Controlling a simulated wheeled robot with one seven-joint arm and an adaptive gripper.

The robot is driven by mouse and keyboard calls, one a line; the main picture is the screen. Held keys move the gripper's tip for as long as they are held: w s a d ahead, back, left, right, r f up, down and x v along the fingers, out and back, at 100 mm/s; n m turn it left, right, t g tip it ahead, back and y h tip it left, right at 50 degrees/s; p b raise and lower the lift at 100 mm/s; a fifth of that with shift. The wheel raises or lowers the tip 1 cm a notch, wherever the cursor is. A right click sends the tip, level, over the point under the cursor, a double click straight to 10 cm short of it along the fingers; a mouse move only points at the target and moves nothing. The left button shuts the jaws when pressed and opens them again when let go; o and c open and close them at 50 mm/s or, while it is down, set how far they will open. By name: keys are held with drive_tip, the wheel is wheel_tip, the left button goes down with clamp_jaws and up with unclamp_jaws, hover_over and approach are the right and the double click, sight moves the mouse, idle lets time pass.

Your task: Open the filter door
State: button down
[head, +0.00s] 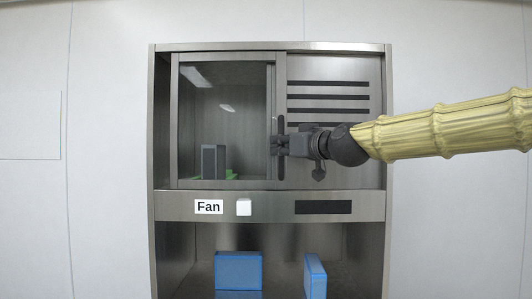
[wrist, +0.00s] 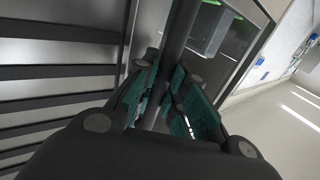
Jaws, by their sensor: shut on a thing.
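A glass-fronted door (head: 223,120) in a metal frame fills the upper left of the steel cabinet. It looks closed in the head view. A dark vertical bar handle (head: 281,120) stands along its right edge, beside the slotted panel. My gripper (head: 277,145) reaches in from the right and is shut around the handle near its middle. In the wrist view, the dark handle (wrist: 180,30) runs between the teal pads of my gripper (wrist: 172,95). The fingers hide part of the handle.
A slotted panel (head: 330,110) is right of the handle. Behind the glass stand a grey block (head: 212,160) and green pieces. Below are a "Fan" label (head: 208,207), a white button (head: 244,207) and blue boxes (head: 238,270) in an open bay. The space left of the cabinet is free.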

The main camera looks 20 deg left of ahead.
drive_tip(key=w+d+b, duration=0.2)
drive_tip(key=w+d, duration=0.1)
drive_tip(key=d, duration=0.8)
drive_tip(key=w+d+b, duration=0.3)
drive_tip(key=d, duration=0.8)
drive_tip(key=shift+w, duration=0.15)
drive_tip(key=c, duration=1.5)
unclamp_jaws()
drive_tip(key=shift+o, duration=0.2)
drive_tip(key=v, duration=1.2)
drive_tip(key=shift+f, duration=0.1)
